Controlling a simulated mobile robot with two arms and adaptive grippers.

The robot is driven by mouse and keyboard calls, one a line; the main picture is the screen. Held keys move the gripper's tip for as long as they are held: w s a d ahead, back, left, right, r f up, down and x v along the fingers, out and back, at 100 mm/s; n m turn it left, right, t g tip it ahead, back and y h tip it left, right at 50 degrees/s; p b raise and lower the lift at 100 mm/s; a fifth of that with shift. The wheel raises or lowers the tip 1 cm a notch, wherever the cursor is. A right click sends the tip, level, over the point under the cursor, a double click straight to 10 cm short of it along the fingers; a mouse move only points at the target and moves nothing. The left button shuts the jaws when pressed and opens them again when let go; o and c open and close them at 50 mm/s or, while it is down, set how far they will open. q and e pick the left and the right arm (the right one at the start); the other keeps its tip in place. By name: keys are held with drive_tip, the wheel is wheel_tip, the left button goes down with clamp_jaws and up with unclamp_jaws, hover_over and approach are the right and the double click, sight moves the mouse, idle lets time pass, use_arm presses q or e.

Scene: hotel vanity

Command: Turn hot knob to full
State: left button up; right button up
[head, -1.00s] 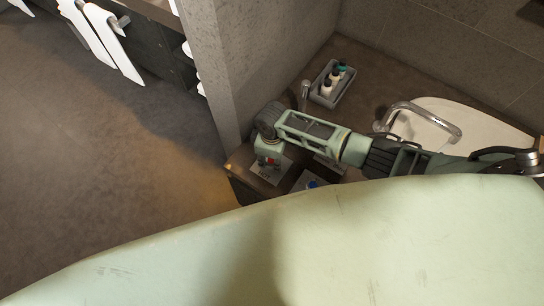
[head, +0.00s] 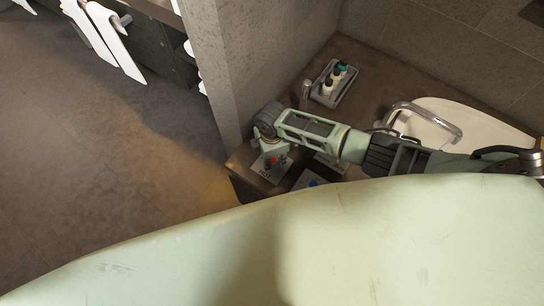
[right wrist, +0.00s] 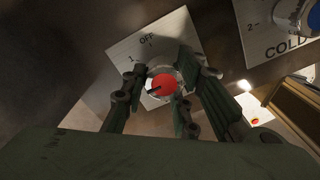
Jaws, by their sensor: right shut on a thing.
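The hot knob (right wrist: 162,86) has a red cap and a pale rim, and sits on a white plate (right wrist: 169,37) marked OFF and 1. A dark mark on the knob points to the lower left in the right wrist view. My right gripper (right wrist: 160,88) is shut on the knob, one finger on each side. In the head view, my right gripper (head: 272,160) is over the HOT plate (head: 268,172) near the counter's left corner, and the red cap partly shows. The lower part of the plate is hidden in the right wrist view. My left gripper is not in view.
The cold knob (right wrist: 312,17) is blue on its own plate (right wrist: 268,36), to the right. A grey tray (head: 348,87) with several small bottles stands behind my arm. A tap (head: 430,112) and white basin (head: 478,127) are at the right. A wall borders the counter's left.

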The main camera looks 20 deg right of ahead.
drive_tip(key=shift+w+d+r, duration=0.1)
drive_tip(key=shift+w+r, duration=0.1)
drive_tip(key=shift+w, duration=0.25)
drive_tip(key=o, duration=1)
drive_tip(key=shift+f, duration=0.15)
drive_tip(key=shift+s, duration=0.2)
wheel_tip(320, 180, up, 12)
idle(0.3)
